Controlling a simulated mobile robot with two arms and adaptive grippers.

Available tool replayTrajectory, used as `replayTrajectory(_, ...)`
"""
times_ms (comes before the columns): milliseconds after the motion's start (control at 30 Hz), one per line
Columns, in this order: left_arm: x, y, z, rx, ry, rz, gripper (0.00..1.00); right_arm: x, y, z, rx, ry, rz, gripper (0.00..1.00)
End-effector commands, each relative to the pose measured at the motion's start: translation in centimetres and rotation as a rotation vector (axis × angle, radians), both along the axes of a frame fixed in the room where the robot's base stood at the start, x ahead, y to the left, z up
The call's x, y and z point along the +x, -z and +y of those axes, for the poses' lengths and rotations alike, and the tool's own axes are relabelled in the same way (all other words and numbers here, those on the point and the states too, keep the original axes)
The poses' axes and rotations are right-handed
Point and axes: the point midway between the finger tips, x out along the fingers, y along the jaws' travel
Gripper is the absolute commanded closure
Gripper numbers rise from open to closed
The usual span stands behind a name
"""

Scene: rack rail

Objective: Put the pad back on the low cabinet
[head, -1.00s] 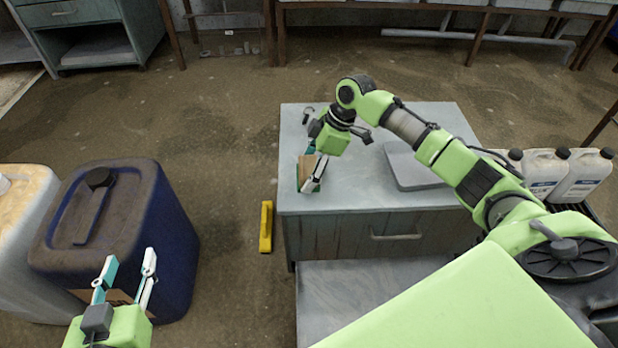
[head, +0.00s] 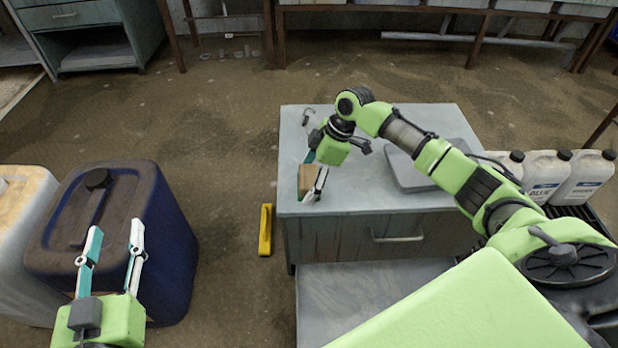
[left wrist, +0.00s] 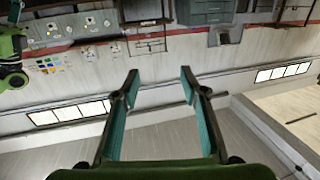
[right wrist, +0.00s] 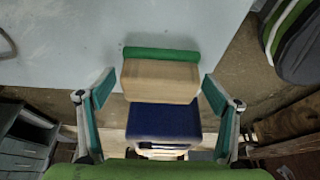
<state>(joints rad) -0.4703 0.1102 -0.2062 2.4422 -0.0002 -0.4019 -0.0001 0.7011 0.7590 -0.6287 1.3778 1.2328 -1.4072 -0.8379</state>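A small tan block (head: 306,179), which I take to be the pad, is at the left edge of the low cabinet's grey top (head: 345,190). Whether the block rests fully on the top is unclear. My left gripper (head: 114,240) is open and empty, in front of the large blue drum.
A grey flat case (head: 405,168) and a small dark item (head: 307,117) lie on the cabinet. A yellow bar (head: 265,230) is on the floor to its left. A blue drum (head: 175,240) stands further left, and white jugs (head: 585,175) stand at right.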

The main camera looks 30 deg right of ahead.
Motion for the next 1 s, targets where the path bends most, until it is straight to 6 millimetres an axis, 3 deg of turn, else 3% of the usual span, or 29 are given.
replayTrajectory(333, 0.0, -0.2, 0.0, -0.001, -0.001, -0.003, 0.6, -0.1, -0.7, -0.2, -0.001, 0.0, 0.0, 0.18)
replayTrajectory(667, -1.7, 6.3, 1.4, 0.076, -0.021, 0.304, 0.6, -0.7, -4.7, -1.6, -0.001, 0.001, -0.002, 0.18)
replayTrajectory(1000, -6.3, 12.7, 3.4, 0.155, -0.043, 0.644, 0.6, -1.5, -9.3, -3.3, -0.001, 0.001, -0.002, 0.18)
